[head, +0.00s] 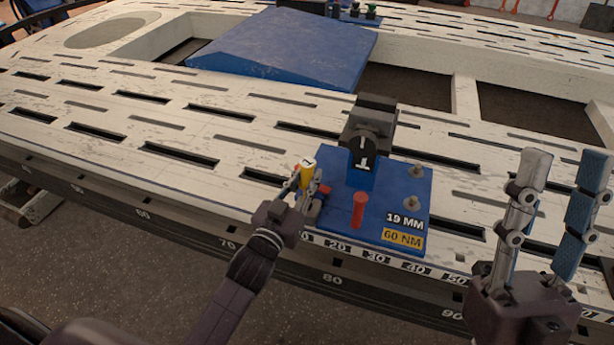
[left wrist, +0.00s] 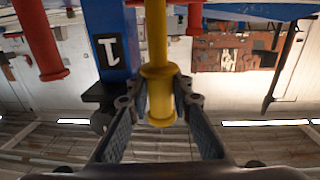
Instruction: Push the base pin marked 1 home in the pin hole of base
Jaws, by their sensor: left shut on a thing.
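The yellow base pin marked 1 (head: 307,173) stands upright at the left edge of the blue base (head: 400,190). My left gripper (head: 306,191) is shut on this pin, which also shows between the fingers in the left wrist view (left wrist: 158,92). The pin's thin shank runs towards the base, but its tip and the pin hole are hidden, so I cannot tell how deep it sits. A red pin (head: 358,211) stands at the base's front and shows in the left wrist view (left wrist: 38,38). My right gripper (head: 550,205) is open and empty, right of the base.
A blue post marked 1 (head: 362,176) with a dark clamp head (head: 372,120) rises at the base's back. Two metal studs (head: 415,171) are on its right side. The base sits on a slotted white bench (head: 230,145). A blue ramp (head: 290,45) lies behind.

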